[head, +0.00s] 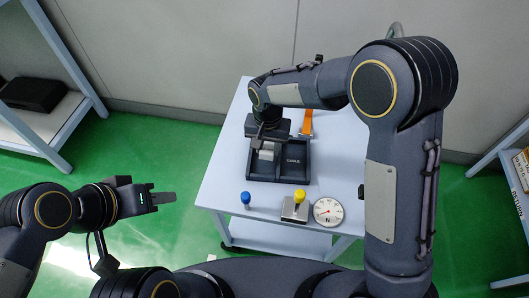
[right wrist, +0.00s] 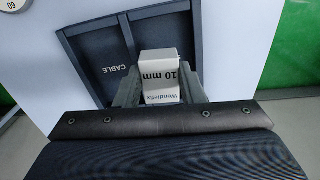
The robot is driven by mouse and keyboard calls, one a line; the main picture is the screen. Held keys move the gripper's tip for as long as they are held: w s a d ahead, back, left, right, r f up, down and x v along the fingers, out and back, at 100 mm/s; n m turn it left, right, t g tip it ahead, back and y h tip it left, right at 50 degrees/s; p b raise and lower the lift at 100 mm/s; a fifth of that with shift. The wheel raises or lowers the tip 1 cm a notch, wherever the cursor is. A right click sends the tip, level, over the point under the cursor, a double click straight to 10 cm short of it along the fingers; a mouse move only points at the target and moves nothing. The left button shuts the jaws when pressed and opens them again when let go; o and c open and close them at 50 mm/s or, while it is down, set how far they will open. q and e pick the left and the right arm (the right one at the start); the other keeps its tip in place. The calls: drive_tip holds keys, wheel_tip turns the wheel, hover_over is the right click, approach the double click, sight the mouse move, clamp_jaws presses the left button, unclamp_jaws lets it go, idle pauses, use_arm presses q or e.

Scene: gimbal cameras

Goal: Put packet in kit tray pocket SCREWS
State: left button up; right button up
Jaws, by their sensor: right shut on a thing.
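In the head view the packet (head: 267,154) is partly hidden by the gripper. The dark kit tray (head: 278,180) lies on the table. Its compartment marked CABLE (head: 293,160) looks empty. The packet is over the tray's left side, beside the CABLE compartment; I cannot tell whether it touches the floor. No SCREWS label is readable. My left gripper (head: 164,198) is off the table's left side, seen edge-on; its opening cannot be told.
On the light table (head: 222,180), a blue knob (head: 246,198), a yellow-topped lever on a metal block (head: 295,208) and a round dial (head: 328,211) stand before the tray. An orange object (head: 306,123) lies behind it. Shelves stand at left (head: 50,130) and right.

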sight(265, 153)
drive_tip(key=shift+w+a+f, duration=0.2)
drive_tip(key=shift+w+f, duration=0.1)
drive_tip(key=shift+f, duration=0.15)
drive_tip(key=shift+w+a+f, duration=0.2)
drive_tip(key=shift+w+f, duration=0.05)
drive_tip(key=shift+f, duration=0.15)
drive_tip(key=shift+f+b, duration=0.3)
drive_tip(key=shift+f, duration=1.2)
drive_tip(key=shift+f, duration=0.2)
drive_tip(key=o, duration=0.7)
